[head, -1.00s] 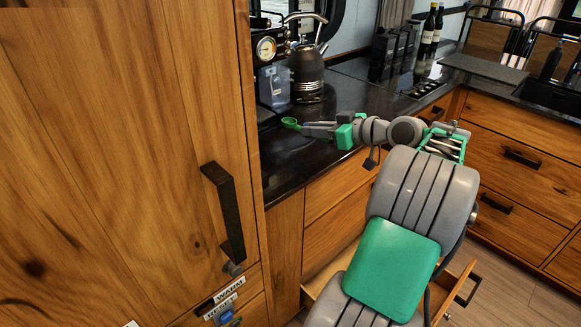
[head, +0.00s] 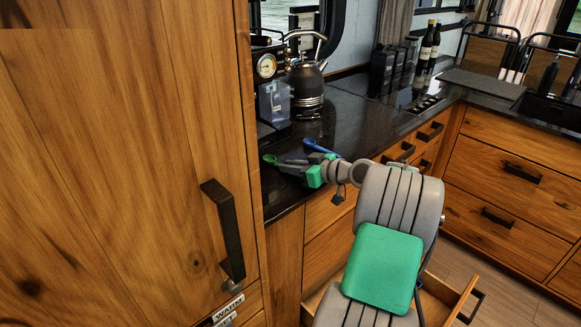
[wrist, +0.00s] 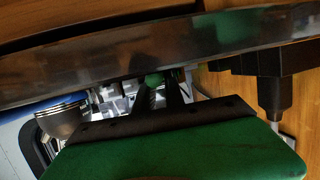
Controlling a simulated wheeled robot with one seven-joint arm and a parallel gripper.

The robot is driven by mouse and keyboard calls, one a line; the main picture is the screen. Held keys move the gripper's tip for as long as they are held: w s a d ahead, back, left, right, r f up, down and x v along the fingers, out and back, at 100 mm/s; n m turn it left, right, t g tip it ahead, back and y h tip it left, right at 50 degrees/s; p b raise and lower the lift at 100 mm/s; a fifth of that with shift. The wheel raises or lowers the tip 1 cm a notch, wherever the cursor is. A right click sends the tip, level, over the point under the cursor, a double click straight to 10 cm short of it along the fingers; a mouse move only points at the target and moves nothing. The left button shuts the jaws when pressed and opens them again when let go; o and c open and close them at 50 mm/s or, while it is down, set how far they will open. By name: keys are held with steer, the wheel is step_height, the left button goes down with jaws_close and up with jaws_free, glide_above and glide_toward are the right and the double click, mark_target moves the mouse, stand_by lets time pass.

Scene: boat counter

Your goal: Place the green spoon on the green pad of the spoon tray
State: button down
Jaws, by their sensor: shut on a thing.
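The green spoon's bowl (head: 270,158) sticks out past the left end of my gripper (head: 288,167) in the head view, over the dark counter. My gripper is shut on the spoon. In the wrist view a small green part (wrist: 153,80) shows between the fingers, which I take to be the spoon. A blue spoon (head: 316,146) shows just behind my gripper. I cannot make out the spoon tray or its green pad. Whether the green spoon touches anything below is unclear.
A kettle (head: 307,88) and an appliance with a gauge (head: 267,66) stand behind. A tall wooden cabinet (head: 130,150) closes off the left side. An open drawer (head: 456,300) juts out below. The black counter (head: 350,125) right of the kettle is mostly clear.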

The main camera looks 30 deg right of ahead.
steer(key=c, duration=1.4)
jaws_free()
steer(key=shift+r+p, duration=0.1)
steer(key=shift+p, duration=0.35)
